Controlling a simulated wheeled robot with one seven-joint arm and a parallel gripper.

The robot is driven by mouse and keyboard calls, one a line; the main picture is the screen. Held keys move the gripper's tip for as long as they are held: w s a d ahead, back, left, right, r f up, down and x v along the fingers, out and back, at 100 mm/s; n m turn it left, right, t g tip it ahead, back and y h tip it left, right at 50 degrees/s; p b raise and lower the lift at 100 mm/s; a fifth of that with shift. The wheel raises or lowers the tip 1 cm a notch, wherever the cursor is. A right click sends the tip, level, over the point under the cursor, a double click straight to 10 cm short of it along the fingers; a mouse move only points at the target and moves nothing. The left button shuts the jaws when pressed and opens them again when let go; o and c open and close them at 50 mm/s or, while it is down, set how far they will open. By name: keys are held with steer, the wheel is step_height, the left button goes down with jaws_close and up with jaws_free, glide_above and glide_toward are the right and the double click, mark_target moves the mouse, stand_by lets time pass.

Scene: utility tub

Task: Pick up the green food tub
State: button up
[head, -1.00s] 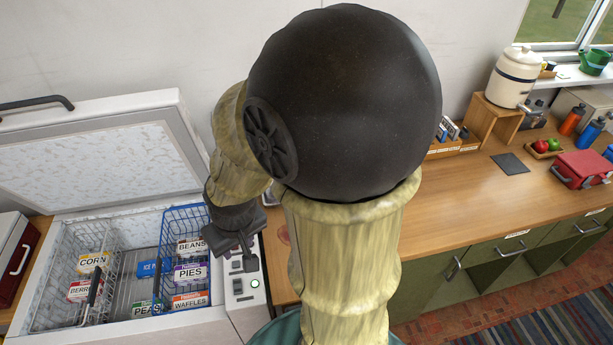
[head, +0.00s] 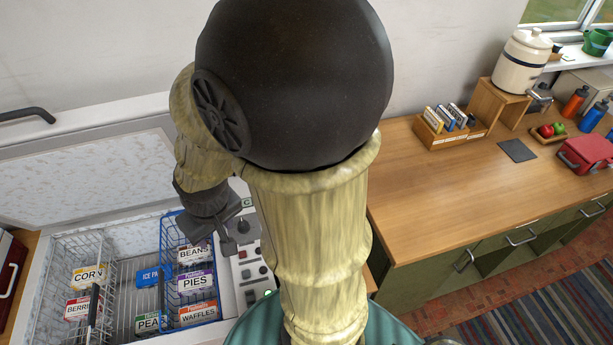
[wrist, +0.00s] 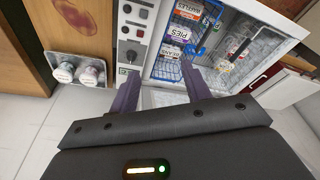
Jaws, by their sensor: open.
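My gripper (head: 235,238) is open and empty. It appears above the freezer's control panel, at the right of the blue basket, up and right of the PEAS pack. In the wrist view its two fingers (wrist: 160,88) stand apart in front of the freezer's edge.
The blue basket holds BEANS (head: 192,254), PIES (head: 195,282) and WAFFLES (head: 198,313) packs. A pale wire basket holds CORN (head: 90,277) and BERRIES (head: 78,308). The freezer lid stands open behind. A wooden counter (head: 470,185) is at right.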

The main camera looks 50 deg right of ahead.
steer(key=o, duration=0.4)
steer(key=shift+s+d+f, duration=0.1)
steer(key=shift+d+f, duration=0.05)
steer(key=shift+f, duration=0.1)
steer(key=shift+c, duration=0.2)
steer(key=d+f+n+b, duration=0.1)
steer(key=d+f, duration=0.1)
steer(key=f, duration=0.2)
steer(key=w+d+f+n+h, duration=0.1)
steer(key=d+f, duration=0.2)
steer(key=f, duration=0.2)
steer(key=w+d+f+n+g+h+b, duration=0.1)
steer(key=d+f, duration=0.1)
steer(key=f, duration=0.2)
steer(key=shift+d+f+n+b, duration=0.25)
steer(key=shift+n+b, duration=0.05)
steer(key=shift+n, duration=0.1)
steer(key=d+f+n+h+b, duration=0.2)
steer(key=d+f+n+h, duration=0.25)
steer(key=d, duration=0.35)
steer(key=d+f+n+h+b, duration=0.2)
steer(key=d+f+n+h, duration=0.15)
steer(key=d+n, duration=0.35)
steer(key=w+d+r+n+t+h, duration=0.1)
steer(key=w+d+r+n+t, duration=0.35)
steer(key=n, duration=0.35)
steer(key=p+x, duration=0.1)
steer(key=x, duration=1.1)
steer(key=shift+s+f, duration=0.15)
